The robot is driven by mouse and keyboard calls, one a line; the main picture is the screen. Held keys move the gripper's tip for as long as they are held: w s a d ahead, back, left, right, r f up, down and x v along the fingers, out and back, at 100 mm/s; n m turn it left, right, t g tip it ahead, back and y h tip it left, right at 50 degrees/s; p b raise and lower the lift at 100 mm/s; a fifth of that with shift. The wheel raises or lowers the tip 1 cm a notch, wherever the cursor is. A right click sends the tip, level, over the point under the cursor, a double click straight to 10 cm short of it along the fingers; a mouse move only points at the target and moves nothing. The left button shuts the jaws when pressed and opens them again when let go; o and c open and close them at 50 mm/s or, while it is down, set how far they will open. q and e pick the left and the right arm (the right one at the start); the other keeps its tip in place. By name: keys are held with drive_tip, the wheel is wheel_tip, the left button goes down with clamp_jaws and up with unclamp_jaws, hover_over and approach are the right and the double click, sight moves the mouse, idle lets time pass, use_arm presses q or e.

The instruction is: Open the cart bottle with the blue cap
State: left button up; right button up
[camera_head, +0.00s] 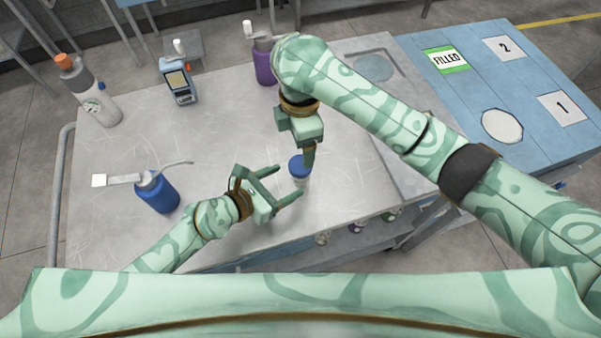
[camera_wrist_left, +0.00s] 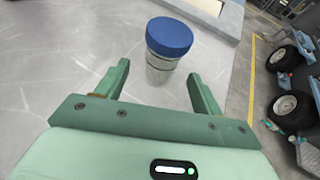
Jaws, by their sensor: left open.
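The clear bottle (camera_head: 299,181) with the blue cap (camera_head: 297,165) stands upright near the front edge of the cart. In the left wrist view the blue cap (camera_wrist_left: 170,37) sits on the bottle (camera_wrist_left: 159,68). My left gripper (camera_head: 289,181) is open, its fingers pointing at the bottle from the left. The bottle stands just ahead of the fingertips, in line with the gap, and looks apart from both. My right gripper (camera_head: 309,157) points down beside the cap, partly covering its right side. I cannot tell whether it touches the cap or how far its jaws are open.
A blue bottle with a spout (camera_head: 158,192) stands at left. A grey bottle with an orange top (camera_head: 88,92), a blue device (camera_head: 178,82) and a purple bottle (camera_head: 264,66) stand behind. A blue table (camera_head: 470,90) adjoins at right. Small bottles (camera_head: 356,226) sit on a lower shelf.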

sight(293, 179)
use_arm(q)
drive_tip(key=x, duration=0.4)
drive_tip(key=shift+w+d, duration=0.1)
drive_tip(key=shift+d, duration=0.25)
use_arm(e)
drive_tip(key=shift+s+r, duration=0.1)
drive_tip(key=shift+s, duration=0.1)
use_arm(q)
drive_tip(key=shift+x, duration=0.8)
use_arm(e)
drive_tip(key=shift+w, duration=0.1)
use_arm(q)
drive_tip(key=shift+a, duration=0.1)
